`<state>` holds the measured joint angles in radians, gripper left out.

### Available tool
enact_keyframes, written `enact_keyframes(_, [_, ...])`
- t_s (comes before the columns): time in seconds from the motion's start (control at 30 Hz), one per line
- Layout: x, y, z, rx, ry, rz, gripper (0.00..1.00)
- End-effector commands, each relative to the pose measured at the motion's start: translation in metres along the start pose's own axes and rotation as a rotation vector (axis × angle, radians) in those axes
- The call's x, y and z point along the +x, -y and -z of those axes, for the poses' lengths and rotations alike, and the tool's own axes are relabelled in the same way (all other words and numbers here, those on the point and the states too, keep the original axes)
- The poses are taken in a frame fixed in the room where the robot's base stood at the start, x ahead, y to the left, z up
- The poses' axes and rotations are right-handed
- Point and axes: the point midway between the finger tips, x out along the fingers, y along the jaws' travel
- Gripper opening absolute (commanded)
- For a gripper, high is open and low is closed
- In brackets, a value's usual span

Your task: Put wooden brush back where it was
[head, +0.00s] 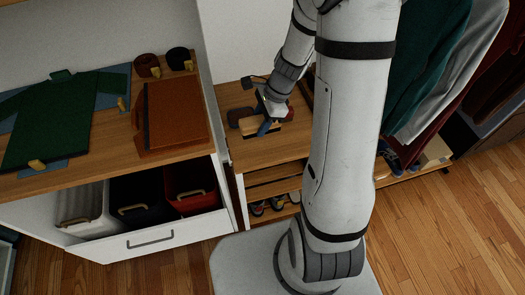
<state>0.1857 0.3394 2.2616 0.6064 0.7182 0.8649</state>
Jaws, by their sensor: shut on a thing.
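The wooden brush (247,129) is a small tan block with a dark lower side. It is at the top of the low wooden bench (225,100), in the gap between the white cabinet and my arm. My gripper (266,126) is shut on the brush, with a blue finger across its near side. The brush's far part is hidden by my gripper. I cannot tell whether the brush touches the bench top or is just above it.
A dark reddish-brown item (238,114) lies beside the brush. Shoes (257,208) stand on the shelf below. The cabinet top (95,165) at left holds a green garment (55,120), a brown leather item (176,115) and rolled belts (147,65). Clothes (430,70) hang at right.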

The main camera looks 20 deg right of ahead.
Motion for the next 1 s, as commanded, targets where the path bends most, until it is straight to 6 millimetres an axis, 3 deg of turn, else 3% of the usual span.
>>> enact_keyframes(0.2, [0.036, -0.003, 0.015, 0.032, 0.003, 0.003, 0.19])
enact_keyframes(0.63, [0.086, -0.002, 0.035, 0.027, 0.002, 0.004, 0.19])
enact_keyframes(1.0, [0.091, -0.002, 0.037, 0.023, 0.001, 0.006, 0.19])
